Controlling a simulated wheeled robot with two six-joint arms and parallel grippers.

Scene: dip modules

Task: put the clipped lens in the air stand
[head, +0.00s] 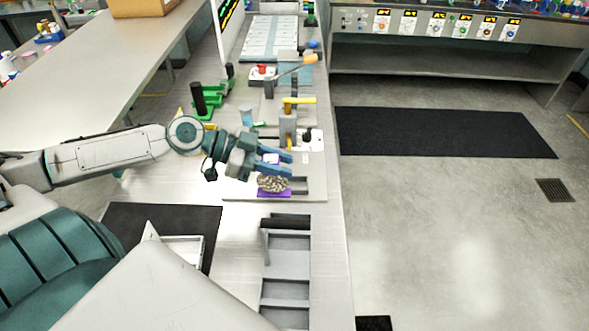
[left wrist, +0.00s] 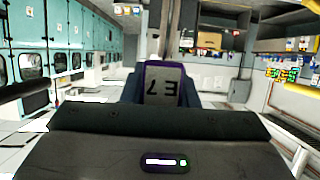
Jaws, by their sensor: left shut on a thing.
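In the left wrist view the piece (left wrist: 164,84) stands upright between the fingers, with a purple rim and dark characters on a grey face. Below the gripper a grey, speckled rounded object (head: 272,183) sits on a purple base (head: 274,194), apart from the held piece. I cannot tell which fixture is the air stand. My right gripper is not in view.
A post with a yellow top (head: 299,100) stands just behind the gripper. A green fixture with a black cylinder (head: 199,98) is to the left. A grey compartmented tray (head: 287,257) is nearer. A dark mat (head: 440,132) lies on the floor at right.

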